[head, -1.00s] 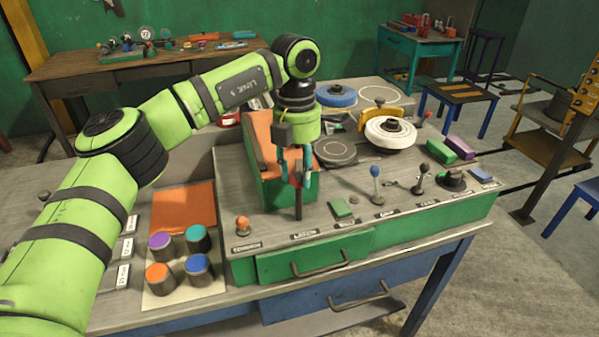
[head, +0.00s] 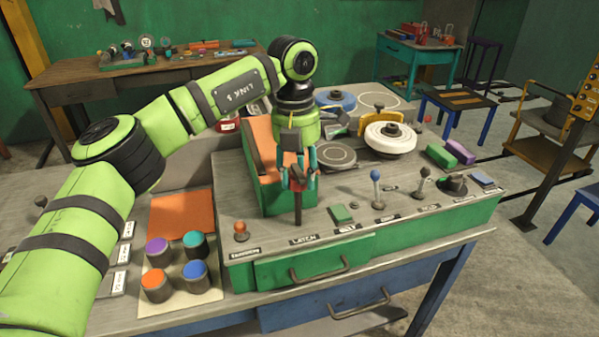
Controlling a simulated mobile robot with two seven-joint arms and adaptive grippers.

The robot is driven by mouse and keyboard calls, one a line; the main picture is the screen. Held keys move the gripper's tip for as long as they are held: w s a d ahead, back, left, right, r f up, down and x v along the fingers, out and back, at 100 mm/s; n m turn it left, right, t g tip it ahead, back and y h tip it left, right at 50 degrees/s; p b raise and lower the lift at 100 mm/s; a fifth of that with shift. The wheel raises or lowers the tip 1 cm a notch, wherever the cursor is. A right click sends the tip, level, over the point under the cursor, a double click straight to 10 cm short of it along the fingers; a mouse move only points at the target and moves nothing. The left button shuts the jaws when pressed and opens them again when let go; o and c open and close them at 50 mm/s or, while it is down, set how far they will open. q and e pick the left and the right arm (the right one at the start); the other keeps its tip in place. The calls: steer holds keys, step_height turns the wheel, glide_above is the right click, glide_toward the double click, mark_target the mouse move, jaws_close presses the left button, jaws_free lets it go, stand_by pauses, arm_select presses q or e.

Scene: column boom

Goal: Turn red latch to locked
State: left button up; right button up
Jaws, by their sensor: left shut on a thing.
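The red latch stands on the green console above the label LATCH. Its dark upright stem (head: 298,208) shows below my left gripper (head: 299,182), and a little red shows between the fingers. The left gripper points down from above and is shut on the latch's upper part. The fingers hide most of the red part, so I cannot tell its exact angle. My right gripper is not in view.
An orange-tipped knob (head: 241,230) stands left of the latch, and a green block (head: 341,214) lies to its right. A blue-topped lever (head: 376,187) stands further right. An orange-faced green block (head: 264,165) rises close behind the gripper.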

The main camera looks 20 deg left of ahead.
arm_select(q)
steer(key=shift+a, duration=0.15)
steer(key=o, duration=1.1)
steer(key=shift+a+f, duration=0.1)
steer(key=shift+a, duration=0.05)
steer(key=shift+w+r, duration=0.1)
steer(key=shift+r, duration=0.35)
step_height(320, 180, up, 11)
steer(key=shift+a, duration=0.35)
